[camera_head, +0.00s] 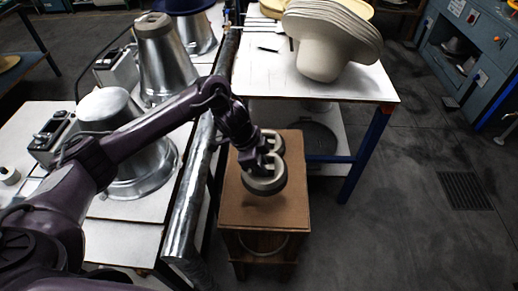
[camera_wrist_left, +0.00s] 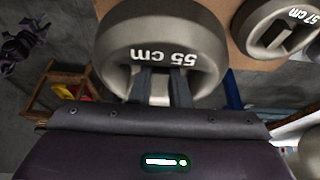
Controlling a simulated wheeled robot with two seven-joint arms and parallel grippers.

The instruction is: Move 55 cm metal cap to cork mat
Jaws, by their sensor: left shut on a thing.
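The 55 cm metal cap (camera_wrist_left: 160,38) is a round grey ring with a bar across it, its label upside down in the left wrist view. In the head view the cap (camera_head: 265,187) is over the brown, cork-like surface (camera_head: 240,211) on top of a small wooden stand. My left gripper (camera_head: 262,166) is shut on the cap's bar; its two dark fingers (camera_wrist_left: 162,78) show in the wrist view. A dark shadow lies below the cap, but I cannot tell how high it is. My right gripper is not in view.
A similar 57 cm cap (camera_wrist_left: 278,25) sits just behind on the same brown surface. A metal pipe (camera_head: 187,215) and a table with metal hat forms (camera_head: 165,55) stand left. A white table (camera_head: 360,88) with stacked hats (camera_head: 328,45) stands behind right. The stand's front top is clear.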

